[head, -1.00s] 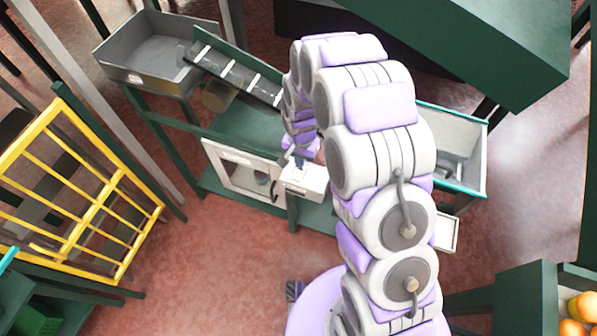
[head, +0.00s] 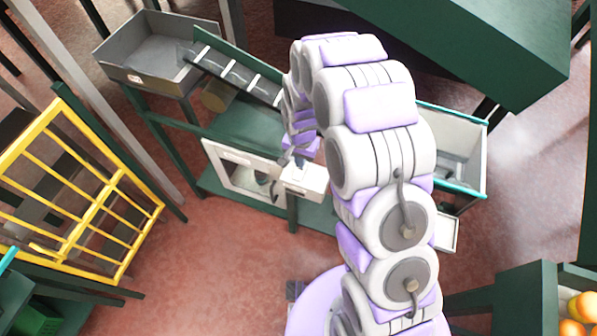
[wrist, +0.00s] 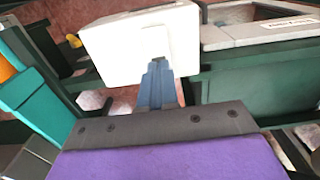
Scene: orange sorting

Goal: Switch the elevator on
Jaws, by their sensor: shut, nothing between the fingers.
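A white box (head: 303,181) is mounted on the front of the green machine stand, beside a white-framed cabinet door. It fills the upper middle of the wrist view (wrist: 125,52). My gripper (head: 301,163) is just above and behind it in the head view. In the wrist view, its blue fingers (wrist: 158,72) are shut and empty, with their tips at the box's face. I cannot tell whether they touch it. Any switch or button there is hidden or too small to make out. The inclined cleated belt of the elevator (head: 237,76) rises to the upper left.
A grey hopper (head: 150,50) stands at the belt's upper end. A light bin (head: 455,130) is right of my arm. A yellow barred rack (head: 75,190) stands at left, and a crate of oranges (head: 568,275) is at lower right. The floor before the stand is clear.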

